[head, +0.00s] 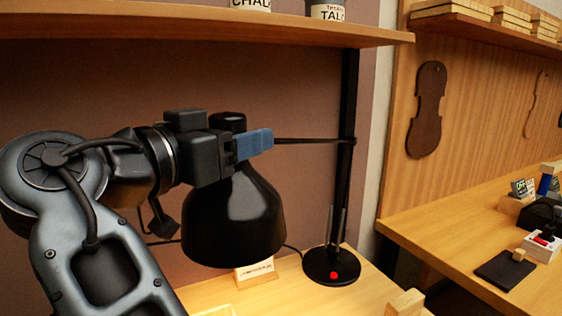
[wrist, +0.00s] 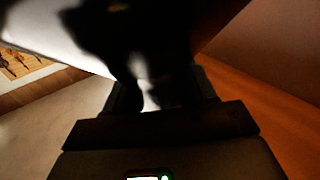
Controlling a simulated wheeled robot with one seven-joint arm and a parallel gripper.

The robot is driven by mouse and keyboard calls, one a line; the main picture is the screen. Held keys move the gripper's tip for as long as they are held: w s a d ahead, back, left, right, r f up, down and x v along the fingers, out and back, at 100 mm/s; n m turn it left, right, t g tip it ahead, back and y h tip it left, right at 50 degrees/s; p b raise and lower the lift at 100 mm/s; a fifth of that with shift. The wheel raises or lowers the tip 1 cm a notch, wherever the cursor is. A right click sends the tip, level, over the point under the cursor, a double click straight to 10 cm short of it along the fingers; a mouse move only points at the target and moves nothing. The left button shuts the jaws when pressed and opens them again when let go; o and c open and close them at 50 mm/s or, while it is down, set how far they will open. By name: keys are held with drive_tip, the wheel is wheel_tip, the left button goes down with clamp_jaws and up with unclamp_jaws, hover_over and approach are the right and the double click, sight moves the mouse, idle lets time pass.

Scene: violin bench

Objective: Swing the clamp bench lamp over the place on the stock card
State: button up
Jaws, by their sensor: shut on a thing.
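The clamp bench lamp has a black shade (head: 235,222), a thin arm (head: 305,141), a black post (head: 347,110) and a round base (head: 318,268) with a red button. My gripper (head: 256,143), with blue fingers, is shut on the lamp at the top of the shade, where the thin arm meets it. The shade hangs mouth down. In the wrist view the lamp is a dark blur before my gripper (wrist: 152,100). A small lettered card (head: 256,271) stands behind the shade, partly hidden; I cannot tell whether it is the stock card.
A wooden shelf (head: 190,22) with two labelled pots runs above the lamp. A wooden block (head: 405,303) is at the bench's front right. A second bench (head: 440,235) at right holds a dark pad (head: 505,270) and small items. A dark violin shape (head: 427,110) hangs on the wall.

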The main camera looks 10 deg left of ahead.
drive_tip(key=shift+w+a+b, duration=0.25)
drive_tip(key=shift+w+a, duration=0.2)
drive_tip(key=shift+a, duration=0.45)
drive_tip(key=shift+w+a+b, duration=0.2)
drive_tip(key=shift+w+a, duration=0.25)
drive_tip(key=shift+a, duration=0.4)
drive_tip(key=o, duration=1.4)
drive_tip(key=b+v, duration=0.1)
drive_tip(key=v, duration=0.7)
drive_tip(key=shift+d+b, duration=0.1)
drive_tip(key=shift+b, duration=0.25)
drive_tip(key=shift+f, duration=0.1)
